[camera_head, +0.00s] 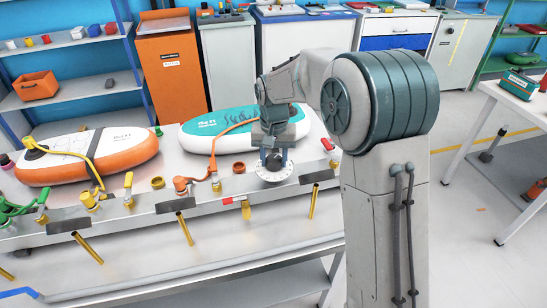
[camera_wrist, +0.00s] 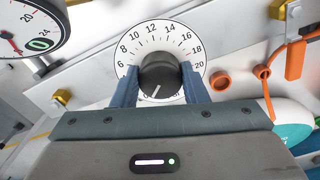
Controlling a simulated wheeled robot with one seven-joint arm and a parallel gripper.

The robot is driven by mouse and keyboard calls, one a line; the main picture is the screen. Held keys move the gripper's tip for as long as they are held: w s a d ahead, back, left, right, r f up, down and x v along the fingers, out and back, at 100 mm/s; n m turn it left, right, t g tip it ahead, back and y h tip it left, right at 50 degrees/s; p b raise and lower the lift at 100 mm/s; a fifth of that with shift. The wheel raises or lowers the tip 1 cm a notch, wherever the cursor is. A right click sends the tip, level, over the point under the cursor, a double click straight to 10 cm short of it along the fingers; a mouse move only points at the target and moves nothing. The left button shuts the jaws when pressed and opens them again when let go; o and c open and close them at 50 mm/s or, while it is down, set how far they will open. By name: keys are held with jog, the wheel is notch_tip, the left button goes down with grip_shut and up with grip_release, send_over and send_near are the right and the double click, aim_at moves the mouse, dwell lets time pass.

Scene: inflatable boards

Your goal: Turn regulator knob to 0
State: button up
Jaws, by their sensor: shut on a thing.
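The regulator knob (camera_wrist: 160,71) is black and round, at the centre of a white numbered dial (camera_wrist: 160,38) in the wrist view. Figures from 6 on the left over the top to 20 on the right are readable. The knob's white line points down and a little left; the dial's lower part is mostly hidden by my gripper. My gripper (camera_wrist: 160,77) has its two blue fingers closed on either side of the knob. In the head view the dial (camera_head: 274,176) lies on the bench beneath my gripper (camera_head: 271,160), which hides the knob.
A round gauge (camera_wrist: 30,28) with a green 0 display is partly visible at upper left in the wrist view. Orange fittings and a hose (camera_wrist: 264,84) lie to the right. Orange (camera_head: 88,158) and teal (camera_head: 235,127) inflatable boards lie on the bench.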

aim_at(274, 159)
jog(key=shift+r, duration=0.1)
dwell(0.4)
jog(key=o, duration=1)
notch_tip(274, 159, up, 14)
jog(key=shift+f, duration=0.1)
